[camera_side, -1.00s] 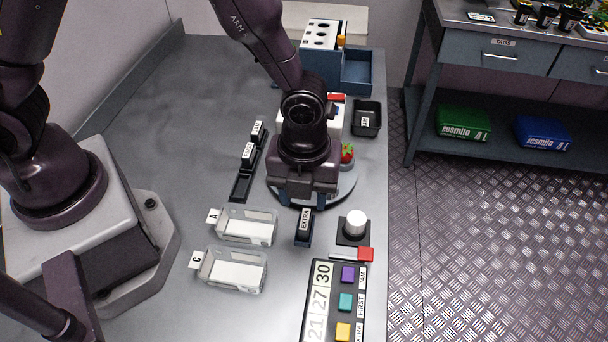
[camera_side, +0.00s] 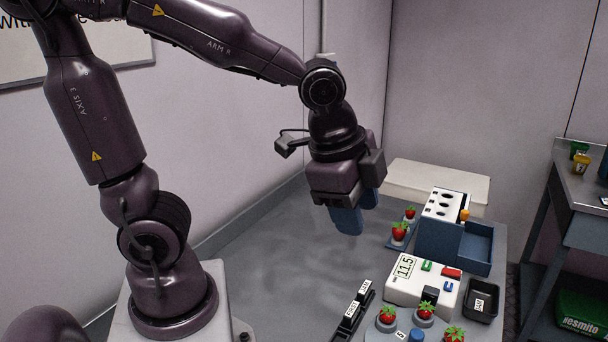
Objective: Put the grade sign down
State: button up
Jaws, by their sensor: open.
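My gripper (camera_side: 358,212) hangs high over the back of the grey table, pointing down. Its blue fingers are apart and nothing is between them. The dark sign rack (camera_side: 338,332) at the bottom edge holds two upright grade signs: one sign (camera_side: 352,312) and, behind it, another sign (camera_side: 365,289); their lettering is too small to read surely. The EXTRA sign is outside the present picture, as is the front of the table.
A white scale (camera_side: 412,296) reads 11.5. Strawberries (camera_side: 386,314) sit on a round plate at the bottom. A blue box (camera_side: 437,239), a white holed block (camera_side: 440,208) and a black tray (camera_side: 481,309) stand at right. The table's back left is clear.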

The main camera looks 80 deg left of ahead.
jog(key=s+a+r+n+t, duration=0.2)
jog(key=s+a+r+n, duration=0.2)
jog(key=n, duration=0.5)
jog(key=shift+s+r, duration=0.15)
jog(key=shift+s, duration=1.05)
